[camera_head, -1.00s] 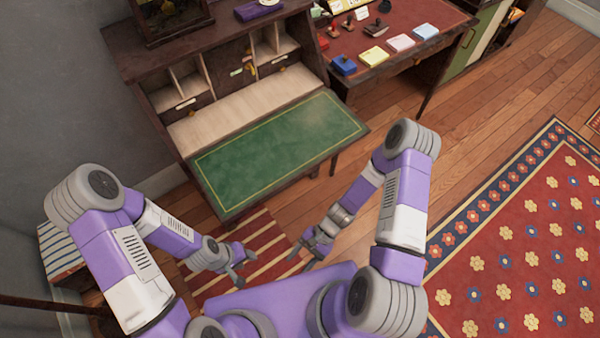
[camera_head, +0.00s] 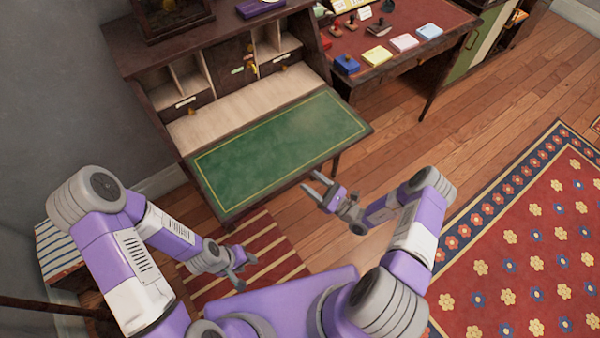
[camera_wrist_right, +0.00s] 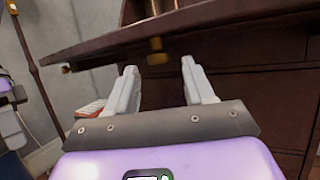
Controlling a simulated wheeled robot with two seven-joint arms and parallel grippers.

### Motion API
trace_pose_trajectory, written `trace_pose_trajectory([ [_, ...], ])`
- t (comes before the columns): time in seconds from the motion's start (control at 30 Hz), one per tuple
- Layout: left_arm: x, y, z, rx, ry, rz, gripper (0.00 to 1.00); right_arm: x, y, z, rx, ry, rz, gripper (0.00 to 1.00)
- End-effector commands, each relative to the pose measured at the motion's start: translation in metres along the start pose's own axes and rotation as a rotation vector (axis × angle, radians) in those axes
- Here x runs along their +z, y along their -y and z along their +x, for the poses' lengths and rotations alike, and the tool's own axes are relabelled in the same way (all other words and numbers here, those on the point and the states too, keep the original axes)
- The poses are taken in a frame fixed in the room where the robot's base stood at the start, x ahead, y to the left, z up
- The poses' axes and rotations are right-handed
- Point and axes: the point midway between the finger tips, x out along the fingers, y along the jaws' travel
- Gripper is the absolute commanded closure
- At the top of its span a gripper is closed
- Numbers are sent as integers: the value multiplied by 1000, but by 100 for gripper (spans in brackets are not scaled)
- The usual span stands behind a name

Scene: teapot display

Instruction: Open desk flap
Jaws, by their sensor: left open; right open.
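The desk flap (camera_head: 278,145) is folded down and lies roughly level, its green leather top with a gold border facing up. My right gripper (camera_head: 308,179) is open and empty, close to the flap's front edge on its right half. In the right wrist view the flap's dark edge (camera_wrist_right: 220,40) crosses above the open fingers (camera_wrist_right: 159,70), and a brass fitting (camera_wrist_right: 155,52) shows beyond the gap between them. I cannot tell whether the fingers touch the flap. My left gripper (camera_head: 243,268) is open and empty, low over the striped rug, apart from the flap.
The desk's cubbyholes and small drawers (camera_head: 188,103) stand behind the flap. A red-topped table (camera_head: 408,22) with coloured pads is at the right. A striped rug (camera_head: 275,250) lies below the flap, and a patterned carpet (camera_head: 530,250) lies at right. Wood floor between is clear.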

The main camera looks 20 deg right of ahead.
Motion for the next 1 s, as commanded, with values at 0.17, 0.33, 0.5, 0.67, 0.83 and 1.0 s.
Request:
trace_pose_trajectory([
  [0.17,0,2,4,0,0,0,57,0,-2,30,6,1,1,47],
  [0.33,0,2,6,0,0,0,57,0,-1,48,6,-1,0,47],
  [0.5,0,2,6,0,0,0,57,0,-1,53,4,-2,1,47],
  [0.67,0,2,6,0,0,0,57,0,-1,53,4,-2,1,47],
  [0.83,0,2,6,0,0,0,57,0,-2,53,5,-2,1,70],
  [1.0,0,2,6,0,0,0,57,0,-2,53,5,-2,2,96],
])
